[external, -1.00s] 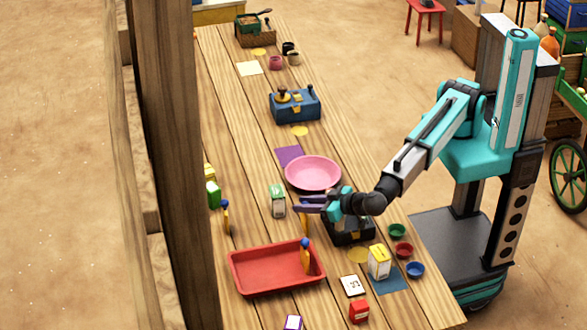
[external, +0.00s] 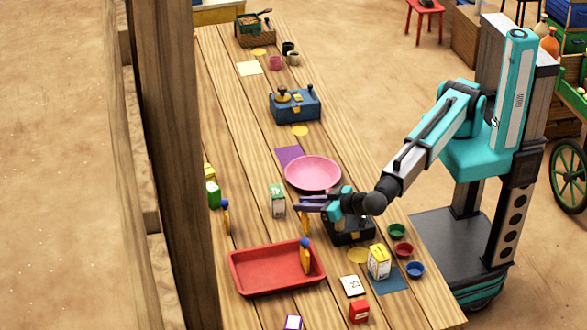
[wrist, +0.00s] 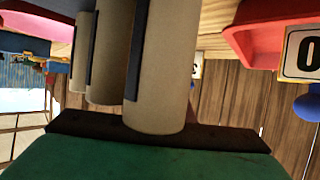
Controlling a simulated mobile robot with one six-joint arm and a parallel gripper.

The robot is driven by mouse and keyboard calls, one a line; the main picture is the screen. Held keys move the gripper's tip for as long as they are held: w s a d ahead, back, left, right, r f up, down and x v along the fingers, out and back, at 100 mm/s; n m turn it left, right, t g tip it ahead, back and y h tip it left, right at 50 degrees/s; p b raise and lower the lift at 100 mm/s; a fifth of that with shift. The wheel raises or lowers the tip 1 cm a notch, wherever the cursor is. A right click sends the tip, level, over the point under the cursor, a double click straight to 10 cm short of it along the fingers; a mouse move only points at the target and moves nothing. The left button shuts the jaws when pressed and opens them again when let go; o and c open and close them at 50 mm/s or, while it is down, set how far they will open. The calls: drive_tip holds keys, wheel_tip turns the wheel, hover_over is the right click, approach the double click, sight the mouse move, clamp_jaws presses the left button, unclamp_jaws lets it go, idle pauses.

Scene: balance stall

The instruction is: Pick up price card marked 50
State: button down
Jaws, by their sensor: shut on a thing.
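My gripper (external: 306,204), with purple fingers, is above the table just left of the dark box. It is shut on a narrow orange-yellow price card (external: 306,226), seen edge-on below the fingers; its number cannot be read. Another blue-topped card (external: 305,256) stands at the right end of the red tray (external: 258,288), and one more (external: 226,216) stands to the left. In the wrist view, a card showing "0" (wrist: 302,54) is beside the red tray (wrist: 252,38), above a blue knob. Large pale cylinders block the middle of that view and hide what I hold.
The pink plate (external: 313,172) is just behind my gripper, and a green-and-white carton (external: 278,201) is to its left. The dark box (external: 349,232) is close on the right. A yellow carton (external: 379,261) and small bowls (external: 403,250) stand nearer the right edge.

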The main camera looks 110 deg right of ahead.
drive_tip(key=shift+r+b, duration=0.85)
drive_tip(key=shift+r, duration=4.1)
drive_tip(key=shift+s, duration=0.1)
